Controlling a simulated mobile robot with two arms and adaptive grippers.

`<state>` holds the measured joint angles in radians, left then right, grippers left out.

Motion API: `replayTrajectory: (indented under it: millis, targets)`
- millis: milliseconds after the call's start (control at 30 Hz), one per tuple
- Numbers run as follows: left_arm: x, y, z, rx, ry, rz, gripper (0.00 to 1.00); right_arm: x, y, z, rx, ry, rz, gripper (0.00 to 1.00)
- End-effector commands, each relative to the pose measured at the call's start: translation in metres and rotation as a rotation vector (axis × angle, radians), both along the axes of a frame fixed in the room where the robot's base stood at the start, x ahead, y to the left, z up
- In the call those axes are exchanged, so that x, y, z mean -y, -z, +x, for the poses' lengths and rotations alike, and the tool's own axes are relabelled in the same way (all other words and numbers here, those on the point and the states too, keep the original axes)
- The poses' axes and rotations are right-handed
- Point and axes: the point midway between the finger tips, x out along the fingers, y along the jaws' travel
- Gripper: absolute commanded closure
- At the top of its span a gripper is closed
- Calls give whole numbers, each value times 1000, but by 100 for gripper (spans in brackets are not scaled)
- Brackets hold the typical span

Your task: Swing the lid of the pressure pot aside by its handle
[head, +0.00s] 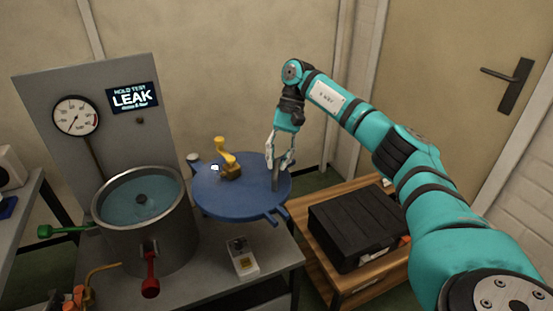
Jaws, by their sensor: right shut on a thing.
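The pressure pot (178,243) stands on the grey bench with its top uncovered, and bluish liquid shows inside. Its blue lid (215,201) is swung out to the right of the pot, roughly level. A yellow-handled valve (230,172) sits on top of the lid. My right gripper (277,172) reaches down over the lid's right part and is shut on the grey upright handle (275,182). My left gripper is not in view.
A gauge (76,116) and a LEAK display (134,97) are on the grey panel behind the pot. Green (58,231) and red (150,275) handles stick out from the pot. A small box (242,257) lies in front of the lid. A black case (357,226) rests on the wooden table at right.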

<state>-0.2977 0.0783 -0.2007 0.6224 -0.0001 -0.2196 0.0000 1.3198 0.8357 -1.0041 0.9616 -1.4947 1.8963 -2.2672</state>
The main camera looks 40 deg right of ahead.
Motion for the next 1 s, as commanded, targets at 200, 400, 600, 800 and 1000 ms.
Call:
replayTrajectory:
  millis: [200, 400, 600, 800, 1000]
  targets:
    - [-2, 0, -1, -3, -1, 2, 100, 1, 1, 0, -2, -1, -4, 100]
    - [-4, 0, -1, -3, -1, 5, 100, 1, 1, 0, -2, 0, -4, 78]
    - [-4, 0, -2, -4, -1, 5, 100, 1, 1, 0, 0, -1, -2, 62]
    - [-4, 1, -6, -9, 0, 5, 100, 1, 0, 0, 0, 0, -1, 62]
    - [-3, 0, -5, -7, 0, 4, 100, 9, -20, 5, 3, 3, -2, 62]
